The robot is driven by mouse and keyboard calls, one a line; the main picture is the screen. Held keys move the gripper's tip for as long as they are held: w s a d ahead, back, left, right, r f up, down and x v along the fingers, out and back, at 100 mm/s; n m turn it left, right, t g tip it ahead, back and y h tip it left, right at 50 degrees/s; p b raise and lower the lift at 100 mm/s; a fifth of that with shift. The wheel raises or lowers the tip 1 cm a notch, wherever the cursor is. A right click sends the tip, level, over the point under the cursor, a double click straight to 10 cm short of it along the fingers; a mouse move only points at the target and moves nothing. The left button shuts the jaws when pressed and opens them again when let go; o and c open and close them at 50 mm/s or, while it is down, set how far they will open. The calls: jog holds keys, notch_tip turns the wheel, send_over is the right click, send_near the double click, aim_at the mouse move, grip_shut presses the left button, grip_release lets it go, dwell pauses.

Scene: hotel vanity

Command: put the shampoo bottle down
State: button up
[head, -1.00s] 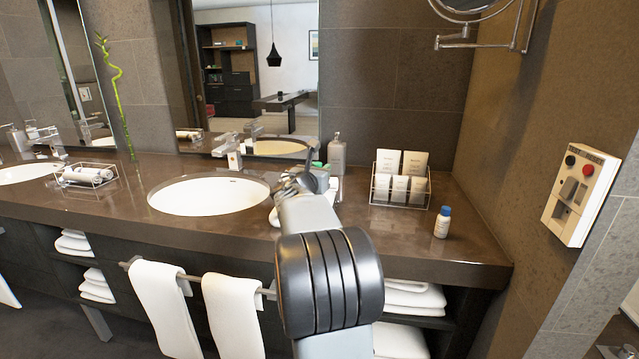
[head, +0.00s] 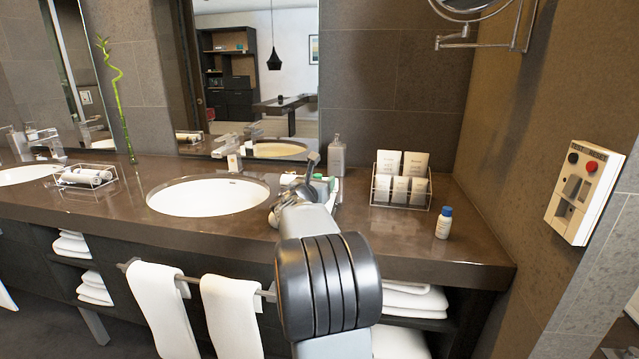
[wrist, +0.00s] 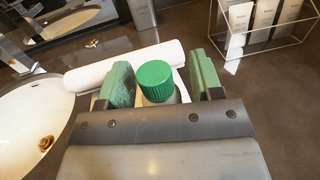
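The shampoo bottle (wrist: 155,82) has a ribbed green cap and a pale body. In the wrist view it stands between the two green-padded fingers of my gripper (wrist: 160,62). Narrow gaps show beside the bottle, so the fingers look open around it. The lower body is hidden by my gripper, and I cannot see its base meeting the counter. In the head view my gripper (head: 318,180) is low over the brown counter (head: 390,231), right of the sink, mostly hidden behind my arm.
A white rolled towel (wrist: 125,68) lies just behind the bottle. The sink (head: 208,196) is at left. A grey bottle (head: 336,156) stands at the back. A wire rack of packets (head: 400,190) and a small blue-capped bottle (head: 444,223) stand at right.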

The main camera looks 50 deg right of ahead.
jog(key=shift+a+r, duration=0.15)
jog(key=shift+r, duration=0.1)
jog(key=v, duration=1.2)
jog(key=s+a+f+m+g+y, duration=0.1)
jog(key=s+a+f+m+y, duration=0.3)
jog(key=a, duration=0.5)
jog(key=s+a+f+m+g+y, duration=0.1)
jog(key=s+a+f+m+y, duration=0.2)
jog(key=a+f+m+y, duration=0.4)
jog(key=s+a+f+m+g+y, duration=0.1)
jog(key=s+a+f+m+y, duration=0.3)
jog(key=a+f+m, duration=0.3)
jog(key=a+m+y, duration=0.1)
jog(key=a+m, duration=0.3)
jog(key=a, duration=0.1)
jog(key=shift+s+a+f+y+p, duration=0.25)
jog(key=shift+s+a+y+p, duration=0.1)
jog(key=shift+y, duration=0.05)
